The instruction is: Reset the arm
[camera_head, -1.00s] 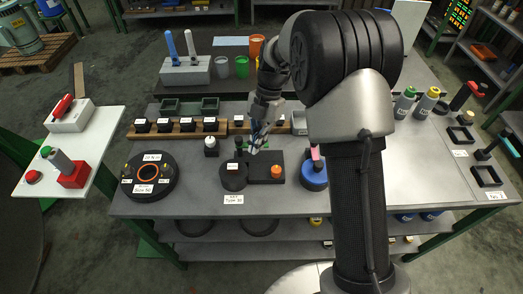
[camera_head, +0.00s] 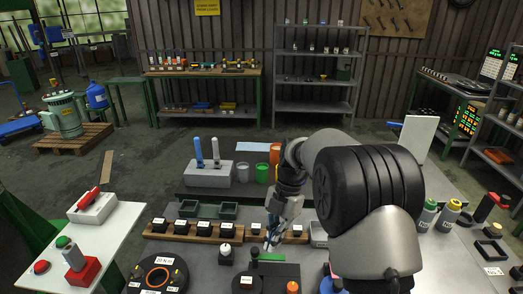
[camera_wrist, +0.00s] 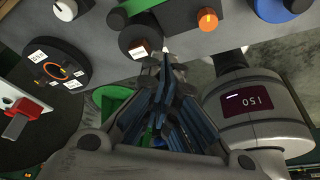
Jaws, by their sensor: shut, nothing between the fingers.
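My gripper (camera_head: 272,243) hangs over the middle of the grey workbench (camera_head: 205,256), in front of a wooden rack of dark, labelled blocks. My arm comes in from the right. In the wrist view, the fingers of my gripper (camera_wrist: 166,72) come together with nothing between them. Their tips point toward a black round part with a white label (camera_wrist: 138,42). A black box with an orange knob (camera_wrist: 208,19) lies beside that part in the wrist view. My arm hides part of the bench's right side.
A black ring-shaped fixture (camera_head: 158,275) lies at the front left. A white side table (camera_head: 112,234) stands left.

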